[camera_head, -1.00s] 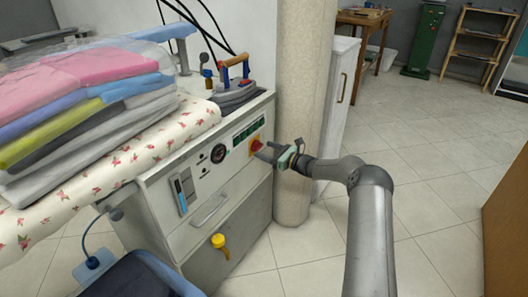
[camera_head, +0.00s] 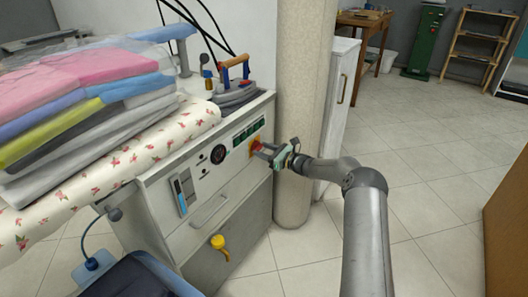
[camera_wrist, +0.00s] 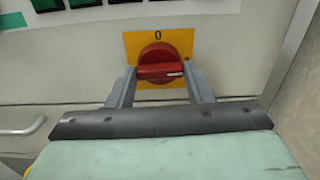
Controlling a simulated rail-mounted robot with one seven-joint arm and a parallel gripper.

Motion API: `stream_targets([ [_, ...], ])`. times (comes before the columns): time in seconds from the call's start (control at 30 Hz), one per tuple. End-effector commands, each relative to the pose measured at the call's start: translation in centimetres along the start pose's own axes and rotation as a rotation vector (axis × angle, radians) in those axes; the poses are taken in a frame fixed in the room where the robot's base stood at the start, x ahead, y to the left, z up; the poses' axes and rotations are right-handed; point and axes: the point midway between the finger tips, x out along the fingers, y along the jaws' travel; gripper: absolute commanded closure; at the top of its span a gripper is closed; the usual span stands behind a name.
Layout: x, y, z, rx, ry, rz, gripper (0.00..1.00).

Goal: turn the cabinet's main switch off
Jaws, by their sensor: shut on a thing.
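The main switch (camera_head: 257,144) is a red rotary knob on a yellow plate on the cabinet's front panel, near its right end. In the wrist view, the red knob (camera_wrist: 164,58) has a raised bar lying roughly level, with a white mark at its right end. A "0" is printed on the yellow plate (camera_wrist: 138,40) above the knob. My gripper (camera_head: 262,150) is at the panel, shut on the knob. In the wrist view, its two fingers (camera_wrist: 160,76) stand left and right of the bar. The exact contact at the fingertips is hard to see.
An iron (camera_head: 236,88) stands on top, beside folded laundry (camera_head: 75,95). A round column (camera_head: 303,110) stands close behind my gripper. The floor to the right is clear.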

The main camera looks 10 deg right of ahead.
Motion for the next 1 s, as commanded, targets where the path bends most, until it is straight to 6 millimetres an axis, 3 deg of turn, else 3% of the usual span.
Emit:
stream_targets([
  [0.27, -0.07, -0.03, -0.44, -0.159, -0.001, 0.000, 0.76],
  [1.0, -0.06, 0.01, -0.71, -0.856, -0.001, 0.001, 0.76],
])
